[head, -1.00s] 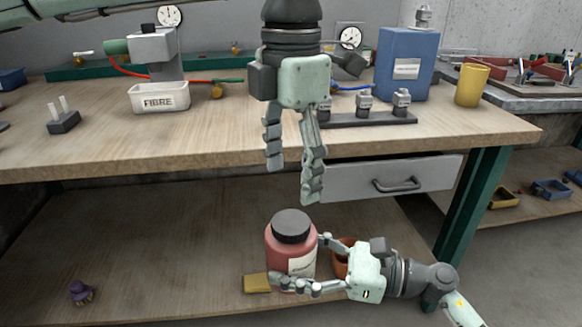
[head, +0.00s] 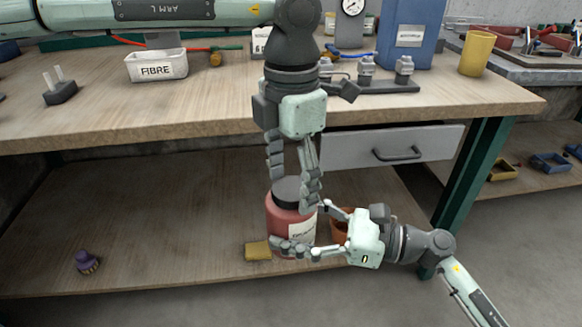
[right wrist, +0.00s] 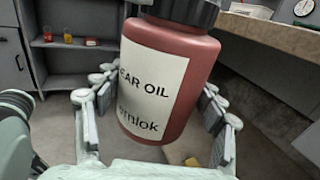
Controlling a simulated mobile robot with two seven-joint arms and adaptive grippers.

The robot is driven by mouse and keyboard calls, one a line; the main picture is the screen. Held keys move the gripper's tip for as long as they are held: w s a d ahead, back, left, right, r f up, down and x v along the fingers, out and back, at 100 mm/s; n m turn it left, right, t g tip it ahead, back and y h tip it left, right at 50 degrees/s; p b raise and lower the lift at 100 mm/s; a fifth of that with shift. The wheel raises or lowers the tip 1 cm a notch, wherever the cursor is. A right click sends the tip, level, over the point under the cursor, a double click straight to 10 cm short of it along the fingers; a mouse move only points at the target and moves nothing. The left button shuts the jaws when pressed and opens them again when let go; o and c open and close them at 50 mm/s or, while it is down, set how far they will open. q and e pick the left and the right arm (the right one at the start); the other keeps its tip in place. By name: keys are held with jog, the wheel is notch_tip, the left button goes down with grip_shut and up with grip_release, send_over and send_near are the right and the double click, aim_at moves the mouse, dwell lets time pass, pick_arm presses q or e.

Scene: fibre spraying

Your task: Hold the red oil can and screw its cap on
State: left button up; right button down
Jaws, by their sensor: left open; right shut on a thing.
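The red oil can (head: 283,222) stands upright by the lower shelf, with a black cap (head: 287,187) on its top. My right gripper (head: 299,227) is shut on the can's body from the right. In the right wrist view, its fingers lie on both sides of the labelled red oil can (right wrist: 185,75), and the lower edge of the black cap (right wrist: 188,10) shows. My left gripper (head: 294,185) points down from above, open. Its fingers hang on either side of the cap, and one partly covers the cap's right side. Contact with the cap cannot be told.
A yellow block (head: 257,251) lies left of the can's base. An orange-brown pot (head: 339,228) is partly hidden behind my right gripper. A purple object (head: 86,262) sits far left on the shelf. The workbench edge (head: 150,134) and drawer (head: 390,150) are close behind my left gripper.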

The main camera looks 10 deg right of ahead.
pick_arm(q)
jog(key=c, duration=1.2)
jog(key=o, duration=1.3)
jog(key=shift+o, duration=0.2)
notch_tip(320, 180, up, 12)
